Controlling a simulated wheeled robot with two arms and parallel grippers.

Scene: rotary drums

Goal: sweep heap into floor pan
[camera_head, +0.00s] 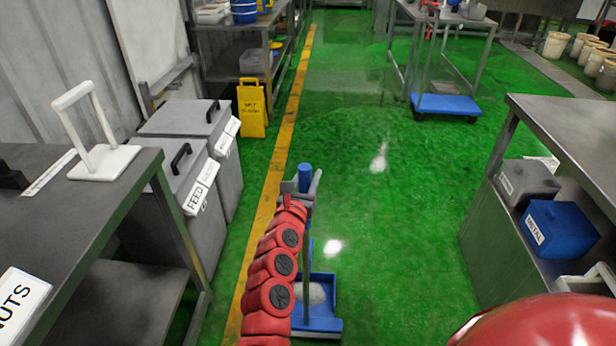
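A blue floor pan (330,322) stands on the green floor below the middle of the view, partly hidden by my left arm. A pale grey patch, seemingly the heap (318,293), shows within its blue rim. A thin upright pole with a blue top (305,173) rises above the pan; I cannot tell whether it belongs to the pan or to a brush. My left gripper (302,190) is at the blue top, with grey finger parts on both sides of it. Whether the fingers press on it is unclear. My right gripper is out of view; only a red arm part shows at lower right.
Grey tables stand at left (60,220) and right (575,130). Grey feed bins (180,215) and a yellow floor sign (252,110) line the left side. A blue-decked cart (446,104) stands farther back. The green floor between is clear.

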